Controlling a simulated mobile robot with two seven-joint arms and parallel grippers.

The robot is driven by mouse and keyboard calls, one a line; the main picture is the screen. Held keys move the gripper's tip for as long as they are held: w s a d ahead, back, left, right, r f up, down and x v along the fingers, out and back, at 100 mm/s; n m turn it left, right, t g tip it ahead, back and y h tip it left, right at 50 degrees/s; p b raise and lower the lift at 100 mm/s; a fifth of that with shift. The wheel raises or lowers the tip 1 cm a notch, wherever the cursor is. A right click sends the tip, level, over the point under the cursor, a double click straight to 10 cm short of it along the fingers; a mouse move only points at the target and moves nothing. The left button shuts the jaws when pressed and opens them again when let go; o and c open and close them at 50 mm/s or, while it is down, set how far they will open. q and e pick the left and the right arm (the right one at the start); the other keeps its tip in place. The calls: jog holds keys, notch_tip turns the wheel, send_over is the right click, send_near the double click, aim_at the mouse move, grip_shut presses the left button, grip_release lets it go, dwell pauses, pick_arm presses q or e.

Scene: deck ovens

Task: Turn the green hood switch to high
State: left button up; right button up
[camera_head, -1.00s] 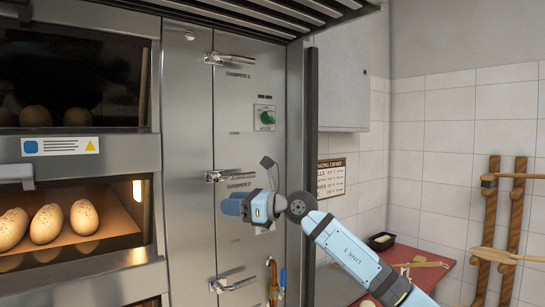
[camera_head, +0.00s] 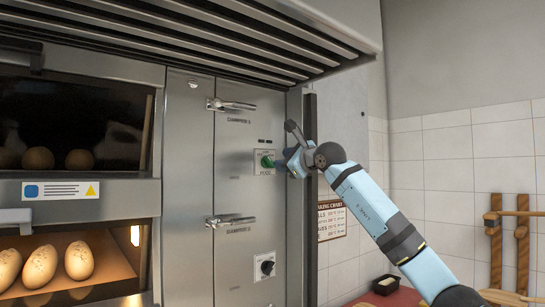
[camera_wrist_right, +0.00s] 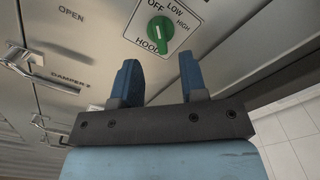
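The green hood switch (camera_head: 267,161) sits on a white label plate on the steel panel, marked OFF, LOW, HIGH and HOOD. In the right wrist view the green knob (camera_wrist_right: 160,32) lies just beyond and between my fingertips, with one end toward OFF. My right gripper (camera_head: 284,160) is right at the switch from the right side in the head view. In the wrist view its two blue fingers (camera_wrist_right: 158,68) are apart with nothing between them. Whether they touch the knob is hard to tell. My left gripper is in neither view.
Damper handles (camera_head: 231,105) and (camera_head: 231,220) jut from the panel above and below the switch. A black knob (camera_head: 266,267) sits lower down. The slatted hood (camera_head: 220,35) overhangs above. Ovens with loaves (camera_head: 40,267) stand left.

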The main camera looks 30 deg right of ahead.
aim_at(271, 161)
jog(key=w, duration=0.2)
jog(key=w+p, duration=0.1)
jog(key=w, duration=0.1)
jog(key=shift+w+a+r, duration=0.15)
jog(key=shift+w+a, duration=0.05)
jog(key=shift+w, duration=0.05)
jog(key=shift+w+p, duration=0.3)
jog(key=shift+w, duration=0.35)
grip_shut()
